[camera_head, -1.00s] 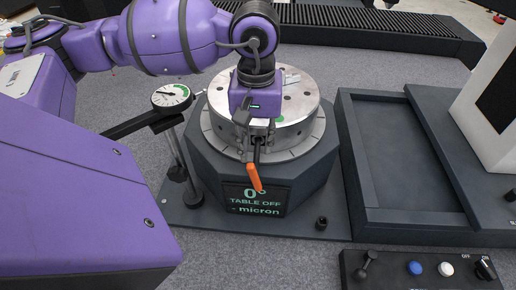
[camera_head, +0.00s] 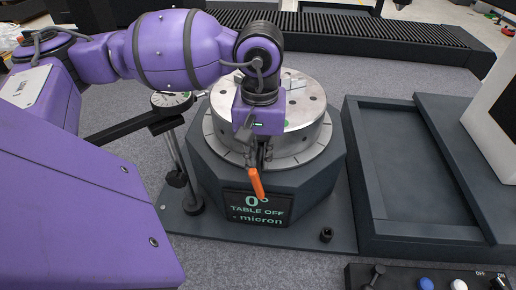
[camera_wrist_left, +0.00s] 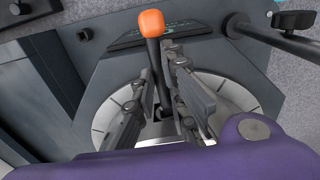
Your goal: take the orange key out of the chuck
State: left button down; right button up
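The orange key (camera_head: 256,184) stands out from the front side of the round metal chuck (camera_head: 305,115), tilted, with its orange handle toward me. In the left wrist view, its orange end (camera_wrist_left: 152,23) is at the top and its dark shaft runs down between my fingers. My left gripper (camera_head: 257,155) is at the chuck's front, just above the orange handle. In the left wrist view, my left gripper (camera_wrist_left: 158,82) is open, one finger on each side of the shaft, with gaps visible. The shaft's seat in the chuck is hidden. My right gripper is not in view.
A dial gauge (camera_head: 172,101) on a post stands left of the chuck. The display (camera_head: 257,207) reads 0°, TABLE OFF. A small dark socket-like piece (camera_head: 326,234) is at front right. A dark tray (camera_head: 415,170) is to the right, a button panel (camera_head: 440,279) below.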

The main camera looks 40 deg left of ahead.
aim_at(256, 179)
pick_arm(q)
jog(key=shift+s+d, duration=0.1)
jog(key=shift+s, duration=0.05)
dwell(0.4)
jog(key=shift+s+d, duration=0.25)
jog(key=shift+s, duration=0.15)
jog(key=shift+s+d, duration=0.6)
jog(key=shift+s, duration=0.35)
jog(key=shift+s+d, duration=0.55)
jog(key=shift+s, duration=0.35)
